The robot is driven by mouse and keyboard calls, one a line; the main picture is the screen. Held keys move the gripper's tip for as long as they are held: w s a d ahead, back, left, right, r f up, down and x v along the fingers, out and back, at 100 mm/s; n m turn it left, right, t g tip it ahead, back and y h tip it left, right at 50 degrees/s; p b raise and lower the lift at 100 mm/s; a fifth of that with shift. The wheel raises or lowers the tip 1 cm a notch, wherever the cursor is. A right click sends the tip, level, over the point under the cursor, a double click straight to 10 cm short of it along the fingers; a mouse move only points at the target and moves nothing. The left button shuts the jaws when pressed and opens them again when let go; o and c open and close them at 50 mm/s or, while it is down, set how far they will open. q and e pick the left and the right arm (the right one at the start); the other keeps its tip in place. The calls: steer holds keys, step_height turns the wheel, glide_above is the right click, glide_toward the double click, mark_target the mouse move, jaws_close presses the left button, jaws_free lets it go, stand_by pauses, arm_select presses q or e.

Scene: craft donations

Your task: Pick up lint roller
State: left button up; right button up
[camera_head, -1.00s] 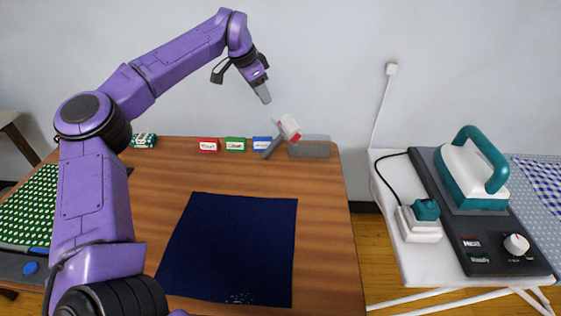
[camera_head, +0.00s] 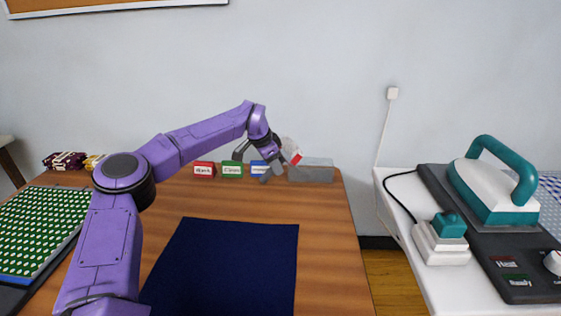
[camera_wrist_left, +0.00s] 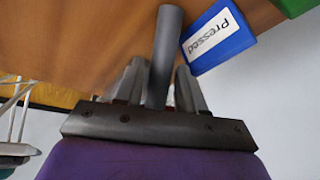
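The lint roller (camera_head: 290,150) has a whitish head with a red end and a grey handle. It leans at the back of the wooden table, in front of the wall, beside a grey box. My left gripper (camera_head: 260,165) is at the roller, partly covering it in the head view. In the left wrist view the grey handle (camera_wrist_left: 166,55) stands between the two fingers (camera_wrist_left: 160,85), which look spread on either side of it. The roller's head is not clear in that view. My right gripper is not in view.
The grey box (camera_head: 311,173) stands right of the roller. Blue (camera_head: 259,168), green (camera_head: 232,170) and red (camera_head: 204,170) labels stand left of it. A dark blue cloth (camera_head: 225,265) lies on the table.

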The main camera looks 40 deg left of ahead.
arm_select(q)
jaws_close()
stand_by(1.4)
